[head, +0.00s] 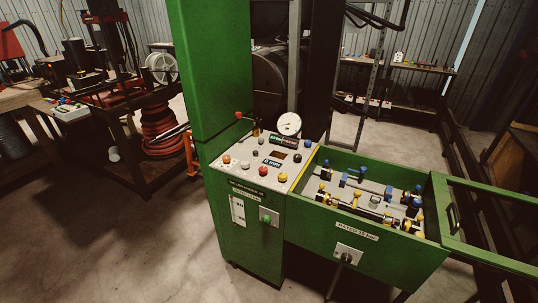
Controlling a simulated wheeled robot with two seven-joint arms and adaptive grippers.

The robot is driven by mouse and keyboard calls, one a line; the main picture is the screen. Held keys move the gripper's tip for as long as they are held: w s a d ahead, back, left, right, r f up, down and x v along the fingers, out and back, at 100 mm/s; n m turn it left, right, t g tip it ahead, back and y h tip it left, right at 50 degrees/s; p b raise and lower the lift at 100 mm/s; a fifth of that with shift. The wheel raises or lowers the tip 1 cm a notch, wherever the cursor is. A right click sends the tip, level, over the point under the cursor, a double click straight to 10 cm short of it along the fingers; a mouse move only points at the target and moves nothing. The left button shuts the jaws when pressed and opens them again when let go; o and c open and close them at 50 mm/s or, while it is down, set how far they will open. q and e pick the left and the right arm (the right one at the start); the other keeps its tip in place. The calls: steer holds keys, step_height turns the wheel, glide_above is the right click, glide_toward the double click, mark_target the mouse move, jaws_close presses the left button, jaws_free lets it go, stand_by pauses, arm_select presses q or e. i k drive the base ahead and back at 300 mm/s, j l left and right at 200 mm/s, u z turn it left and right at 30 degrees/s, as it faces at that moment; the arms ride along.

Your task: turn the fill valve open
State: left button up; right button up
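A green machine stands in the middle, with a sloped control panel (262,160) of coloured buttons and knobs. To its right is a green trough (300,235) with pipe fittings, blue handles (326,170) and yellow handles (357,200) inside. A dark lever or knob (346,258) sits on a pale plate on the trough's front. A green knob (267,220) sits on a plate on the cabinet front. I cannot tell which of these is the fill valve, nor its position; labels are too small to read surely. Neither of my grippers is in view.
A round white gauge (289,124) and a red-tipped lever (239,115) stand behind the panel. A green rail (490,260) extends right from the trough. A cart with a red hose coil (163,130) stands left. The concrete floor (110,235) at front left is clear.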

mark_target(244, 164)
steer(key=i+z, duration=0.35)
steer(key=i+j+z, duration=0.2)
steer(key=z, duration=0.2)
steer(key=i+j, duration=0.05)
steer(key=i, duration=0.05)
